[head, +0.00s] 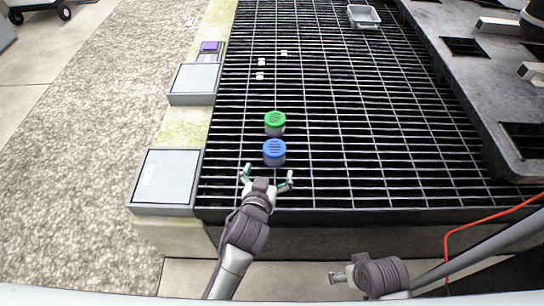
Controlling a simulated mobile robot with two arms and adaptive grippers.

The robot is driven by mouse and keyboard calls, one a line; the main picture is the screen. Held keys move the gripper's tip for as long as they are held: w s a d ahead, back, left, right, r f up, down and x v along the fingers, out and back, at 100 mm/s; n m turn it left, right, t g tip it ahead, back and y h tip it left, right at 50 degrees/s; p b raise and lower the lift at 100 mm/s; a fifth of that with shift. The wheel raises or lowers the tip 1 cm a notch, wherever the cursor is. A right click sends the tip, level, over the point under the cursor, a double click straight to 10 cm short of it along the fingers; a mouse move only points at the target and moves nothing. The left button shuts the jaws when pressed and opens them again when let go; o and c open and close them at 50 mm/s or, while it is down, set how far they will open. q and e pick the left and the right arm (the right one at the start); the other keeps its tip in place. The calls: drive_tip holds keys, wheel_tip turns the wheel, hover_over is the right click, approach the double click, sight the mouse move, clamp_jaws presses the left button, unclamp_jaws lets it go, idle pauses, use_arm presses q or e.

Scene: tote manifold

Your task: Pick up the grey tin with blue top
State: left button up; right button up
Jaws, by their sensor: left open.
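The grey tin with blue top (274,152) stands upright on the black grating, in the lower middle of the head view. A similar grey tin with a green top (275,123) stands just behind it, close to it. My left gripper (267,174) is open, its fingers spread on the near side of the blue-topped tin, with no tin between them. My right gripper (335,277) is low in the view, in front of the grating's front edge; its fingers are too small to read.
Grey boxes (166,178) and (194,80) line the grating's left edge. Small white pieces (262,62) and a grey tray (363,15) lie farther back. A dark slab with openings (470,75) borders the right. A red cable (480,222) runs at lower right. The grating right of the tins is clear.

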sight(274, 148)
use_arm(q)
drive_tip(key=b+x, duration=0.1)
drive_tip(key=x, duration=0.6)
drive_tip(key=shift+w+f+b, duration=0.15)
drive_tip(key=shift+b, duration=0.15)
drive_tip(key=shift+w+f, duration=0.15)
drive_tip(key=shift+w, duration=0.3)
drive_tip(key=b+x, duration=0.1)
drive_tip(key=x, duration=0.1)
drive_tip(key=b+x, duration=0.1)
drive_tip(key=x, duration=0.1)
drive_tip(key=shift+w+a+f, duration=0.15)
drive_tip(key=shift+w+f, duration=0.2)
drive_tip(key=shift+r, duration=0.1)
use_arm(e)
drive_tip(key=v, duration=0.7)
drive_tip(key=shift+r+t, duration=0.3)
drive_tip(key=shift+r, duration=0.1)
use_arm(q)
drive_tip(key=c, duration=1.3)
use_arm(e)
drive_tip(key=shift+w+d, duration=0.1)
drive_tip(key=shift+d, duration=0.05)
